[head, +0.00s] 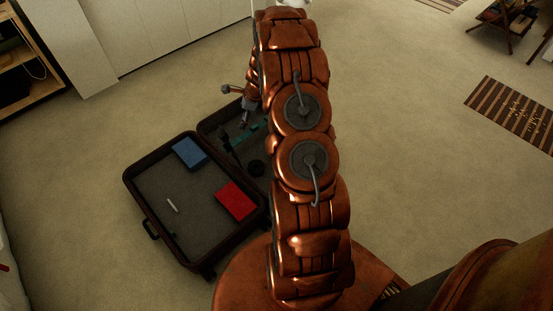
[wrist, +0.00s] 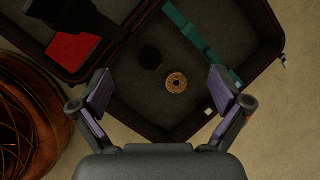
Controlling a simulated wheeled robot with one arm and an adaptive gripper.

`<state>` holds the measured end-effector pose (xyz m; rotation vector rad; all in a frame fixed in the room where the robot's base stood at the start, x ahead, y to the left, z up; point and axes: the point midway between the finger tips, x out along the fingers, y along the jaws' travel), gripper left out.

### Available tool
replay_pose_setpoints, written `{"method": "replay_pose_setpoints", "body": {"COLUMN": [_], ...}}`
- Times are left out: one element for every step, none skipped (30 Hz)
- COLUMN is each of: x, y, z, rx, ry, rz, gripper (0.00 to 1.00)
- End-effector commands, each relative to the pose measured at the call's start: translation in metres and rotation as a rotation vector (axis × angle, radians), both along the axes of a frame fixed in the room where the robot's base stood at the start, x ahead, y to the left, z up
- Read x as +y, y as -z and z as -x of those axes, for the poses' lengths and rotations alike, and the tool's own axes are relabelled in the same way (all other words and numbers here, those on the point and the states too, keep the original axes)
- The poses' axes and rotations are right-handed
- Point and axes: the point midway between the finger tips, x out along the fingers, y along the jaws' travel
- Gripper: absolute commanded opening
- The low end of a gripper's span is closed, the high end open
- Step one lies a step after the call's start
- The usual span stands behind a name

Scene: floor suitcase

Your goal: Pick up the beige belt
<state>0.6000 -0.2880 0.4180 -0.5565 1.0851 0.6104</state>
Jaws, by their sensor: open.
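A small beige ring with a dark centre, which looks like the coiled beige belt (wrist: 176,83), lies on the dark floor of the open suitcase (wrist: 190,124) in the wrist view. My gripper (wrist: 161,92) is open and empty, with its two purple-padded fingers spread wide on either side of the belt in the picture. The belt appears below the fingers and apart from them. In the head view the suitcase (head: 150,203) lies open on the floor, and my arm covers part of its right half. I cannot make out the belt there.
A black round item (wrist: 150,57) lies close to the belt. A teal strip (wrist: 203,40) lies along the case's far side. A red item (head: 236,201), a blue item (head: 189,153) and a small white item (head: 172,205) are in the left half. Open carpet surrounds the case.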

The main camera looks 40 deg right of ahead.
Motion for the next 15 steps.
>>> {"method": "replay_pose_setpoints", "body": {"x": [-0.015,-0.024,-0.037,-0.045,-0.053,-0.063,-0.071,-0.079,-0.090,-0.098,-0.105,-0.113,-0.119,-0.124,-0.131], "y": [0.036,0.050,0.068,0.081,0.097,0.116,0.130,0.144,0.163,0.175,0.188,0.205,0.216,0.226,0.237], "z": [0.002,0.002,0.003,0.004,0.006,0.009,0.011,0.014,0.018,0.020,0.023,0.028,0.032,0.035,0.039], "rx": [0.007,0.008,0.008,0.009,0.012,0.016,0.016,0.019,0.021,0.020,0.021,0.024,0.026,0.028,0.027], "ry": [0.069,0.109,0.165,0.206,0.248,0.302,0.343,0.384,0.438,0.477,0.515,0.563,0.596,0.626,0.662], "rz": [-0.015,-0.019,-0.025,-0.032,-0.038,-0.048,-0.055,-0.062,-0.070,-0.074,-0.078,-0.085,-0.091,-0.095,-0.101], "gripper": [1.00,1.00,1.00,1.00,1.00,1.00,1.00,1.00,1.00,1.00,1.00,1.00,1.00,1.00,1.00]}}
